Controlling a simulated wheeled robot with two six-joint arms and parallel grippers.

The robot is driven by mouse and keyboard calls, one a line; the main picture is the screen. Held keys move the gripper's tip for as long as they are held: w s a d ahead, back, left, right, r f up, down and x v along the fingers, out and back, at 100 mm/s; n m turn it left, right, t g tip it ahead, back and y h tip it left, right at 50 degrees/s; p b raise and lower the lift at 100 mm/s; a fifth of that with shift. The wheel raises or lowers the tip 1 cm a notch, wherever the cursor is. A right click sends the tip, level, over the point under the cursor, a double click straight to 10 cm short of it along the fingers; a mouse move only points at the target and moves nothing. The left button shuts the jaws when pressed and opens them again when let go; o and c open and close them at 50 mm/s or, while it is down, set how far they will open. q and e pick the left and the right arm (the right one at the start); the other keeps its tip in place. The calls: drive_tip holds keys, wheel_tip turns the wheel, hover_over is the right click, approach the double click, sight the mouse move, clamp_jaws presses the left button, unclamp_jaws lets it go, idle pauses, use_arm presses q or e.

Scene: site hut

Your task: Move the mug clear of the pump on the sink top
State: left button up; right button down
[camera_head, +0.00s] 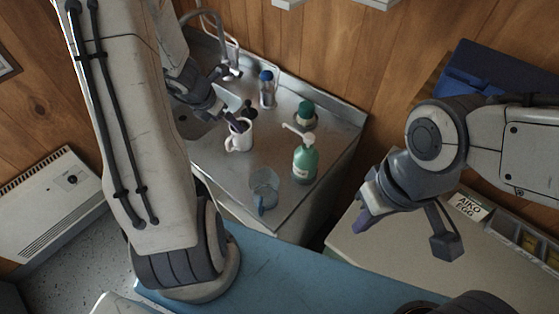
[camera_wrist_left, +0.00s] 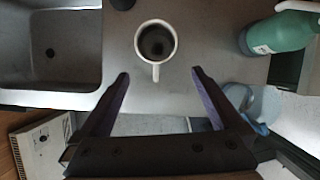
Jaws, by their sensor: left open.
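The white mug (camera_head: 239,142) stands upright on the metal sink top, between the basin and the pump. In the left wrist view the mug (camera_wrist_left: 144,32) is seen from above, dark inside, its handle pointing toward my gripper. The green pump bottle (camera_head: 304,163), with a white pump head, stands to the mug's right and apart from it; it also shows in the left wrist view (camera_wrist_left: 281,33). My left gripper (camera_wrist_left: 160,76) is open, its fingertips either side of the handle's end in the picture. In the head view the left gripper (camera_head: 238,112) is at the mug's rim. My right gripper (camera_head: 406,236) is open and empty, away from the sink.
A clear blue-tinted jug (camera_head: 265,190) stands near the front edge. A blue-capped bottle (camera_head: 267,92) and a green-capped jar (camera_head: 305,116) stand behind. The basin (camera_wrist_left: 48,50) and tap (camera_head: 222,45) are left. Bare metal lies between mug and jug.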

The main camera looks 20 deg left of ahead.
use_arm(q)
drive_tip(key=s+d+r+m+g+h, duration=0.1)
drive_tip(key=d+r+m, duration=0.3)
drive_tip(key=d+m, duration=0.55)
drive_tip(key=s+d+r+m+g+h, duration=0.1)
drive_tip(key=s+d+r+m+h, duration=0.15)
drive_tip(key=d+m, duration=0.7)
drive_tip(key=s+d+r+m+y, duration=0.1)
drive_tip(key=s+d+r+m, duration=0.1)
drive_tip(key=s+m, duration=0.4)
drive_tip(key=s+d+r+m+g+y, duration=0.1)
drive_tip(key=s+d+m, duration=0.4)
drive_tip(key=m, duration=0.3)
drive_tip(key=s+d+r+m+g+y, duration=0.1)
drive_tip(key=s+d+r+m, duration=0.1)
drive_tip(key=s+m, duration=0.5)
drive_tip(key=shift+s+d+r+m, duration=0.25)
drive_tip(key=shift+d+m, duration=0.25)
drive_tip(key=shift+d, duration=0.25)
drive_tip(key=shift+y, duration=0.25)
wheel_tip(320, 180, down, 3)
drive_tip(key=b, duration=0.2)
drive_tip(key=shift+r+b, duration=0.2)
drive_tip(key=shift+b, duration=0.15)
